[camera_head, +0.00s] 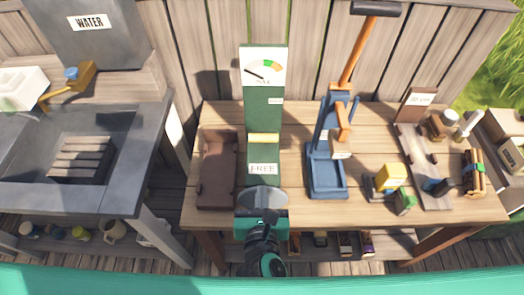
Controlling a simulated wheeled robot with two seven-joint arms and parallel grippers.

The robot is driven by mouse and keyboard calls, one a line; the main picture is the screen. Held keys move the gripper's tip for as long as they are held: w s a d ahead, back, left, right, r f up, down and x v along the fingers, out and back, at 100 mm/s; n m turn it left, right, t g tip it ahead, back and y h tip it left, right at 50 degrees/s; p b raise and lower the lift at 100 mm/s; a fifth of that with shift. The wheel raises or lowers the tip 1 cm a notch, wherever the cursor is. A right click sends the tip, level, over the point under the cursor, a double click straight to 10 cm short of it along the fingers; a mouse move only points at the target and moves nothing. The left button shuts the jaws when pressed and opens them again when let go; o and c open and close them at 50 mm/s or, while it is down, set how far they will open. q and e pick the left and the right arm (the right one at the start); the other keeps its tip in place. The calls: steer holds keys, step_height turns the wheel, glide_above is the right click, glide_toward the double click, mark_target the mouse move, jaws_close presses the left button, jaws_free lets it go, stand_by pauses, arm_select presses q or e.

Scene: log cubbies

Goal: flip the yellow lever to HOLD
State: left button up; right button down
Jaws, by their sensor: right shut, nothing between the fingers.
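A tall green post (263,112) stands on the wooden bench, with a dial on its white top plate. A yellow bar (263,138), which looks like the lever, crosses the post's front above a white label reading FREE (263,169). A smaller white label (275,101) sits higher up, too small to read. My right gripper (262,190) is shut and empty. It appears just below the FREE label in the picture, in front of the post's lower part, which it hides. I cannot tell whether it touches the post. My left gripper is not in view.
A blue stand (326,175) with an orange-handled tool is to the right. Small items and a yellow-topped device (390,177) fill the bench's right side. A grey sink (75,150) is at the left.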

mark_target(263, 137)
steer(key=shift+f, duration=0.1)
stand_by(0.3)
steer(key=b+x, duration=0.1)
steer(key=x, duration=0.8)
steer(key=w, duration=0.1)
steer(key=w+r, duration=0.1)
steer(key=w, duration=0.1)
steer(key=shift+w+r+p, duration=0.15)
steer(key=shift+p, duration=0.15)
steer(key=shift+w+r, duration=0.2)
steer(key=shift+w, duration=0.35)
steer(key=shift+s, duration=0.1)
